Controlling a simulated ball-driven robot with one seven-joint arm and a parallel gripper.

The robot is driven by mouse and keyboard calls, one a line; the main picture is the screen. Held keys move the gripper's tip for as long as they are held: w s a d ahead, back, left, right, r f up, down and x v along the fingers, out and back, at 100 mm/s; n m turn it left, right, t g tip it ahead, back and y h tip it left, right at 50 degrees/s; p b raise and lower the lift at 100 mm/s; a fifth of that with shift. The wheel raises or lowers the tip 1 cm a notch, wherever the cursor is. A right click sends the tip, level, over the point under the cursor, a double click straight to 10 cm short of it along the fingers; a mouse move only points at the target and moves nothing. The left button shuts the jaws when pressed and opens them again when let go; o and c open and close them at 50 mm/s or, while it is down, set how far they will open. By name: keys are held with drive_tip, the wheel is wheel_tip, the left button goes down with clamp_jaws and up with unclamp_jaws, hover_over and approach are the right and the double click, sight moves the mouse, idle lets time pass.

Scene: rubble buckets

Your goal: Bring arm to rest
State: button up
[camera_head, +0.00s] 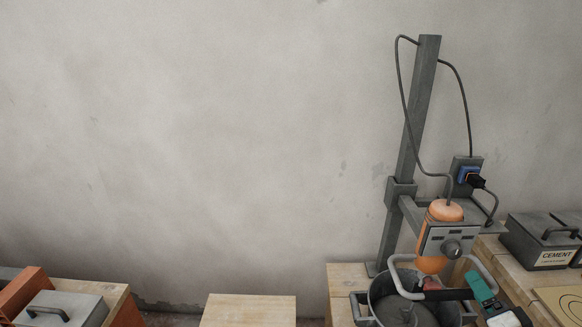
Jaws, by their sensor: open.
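My gripper (480,287) appears as a teal part at the lower right, with a white and black wrist below it cut by the bottom edge. It is open and overlaps the right side of a dark grey bucket (378,308) in the picture. I cannot tell whether it touches the bucket or its handle. The fingertips are hard to make out. The bucket stands on a wooden block, below an orange mixer (444,211) on a tall grey stand (420,110). The bucket's lower part is out of frame.
A grey box labelled cement (540,238) stands at the right. A wooden block (248,309) is at bottom centre. A cable runs along the stand. The wall area at left and centre is clear.

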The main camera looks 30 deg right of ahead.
drive_tip(key=w+a+f+n+g+y, duration=0.2)
drive_tip(key=a+f+n+y, duration=0.35)
drive_tip(key=a, duration=0.45)
drive_tip(key=w+a+f+n+g+y, duration=0.35)
drive_tip(key=a+f+n, duration=0.2)
drive_tip(key=a, duration=0.35)
drive_tip(key=s+a+f+n+g, duration=0.2)
drive_tip(key=s+a+n+g, duration=0.1)
drive_tip(key=s, duration=0.4)
drive_tip(key=s+a+f+n+g, duration=0.3)
drive_tip(key=s+a+g, duration=0.2)
drive_tip(key=s+a, duration=0.2)
drive_tip(key=shift+a+f+g, duration=0.15)
drive_tip(key=shift+a+g, duration=0.2)
drive_tip(key=shift+a, duration=0.1)
idle(1.5)
